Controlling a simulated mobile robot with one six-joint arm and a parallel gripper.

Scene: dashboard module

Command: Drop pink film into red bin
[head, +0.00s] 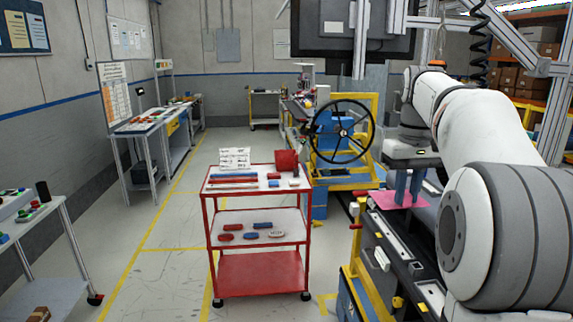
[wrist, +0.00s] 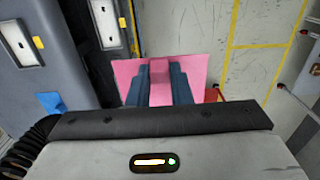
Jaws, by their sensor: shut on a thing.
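The pink film (head: 383,199) is a thin flat sheet held in my gripper (head: 407,192), at the right of the head view. In the wrist view the film (wrist: 196,68) spreads out around the fingertips of my gripper (wrist: 158,76). The blue fingers are shut on it. In the head view it hangs above the dark dashboard module, apart from the cart. The red bin (head: 286,160) appears as a small red box at the back right of the cart's top shelf, left of my gripper. I cannot make out its inside.
The red cart (head: 262,273) carries several red and blue parts on its upper shelves. A steering wheel (head: 343,132) on a yellow frame stands between cart and arm. The dark module (head: 400,232) lies below my gripper. Grey floor is free left of the cart.

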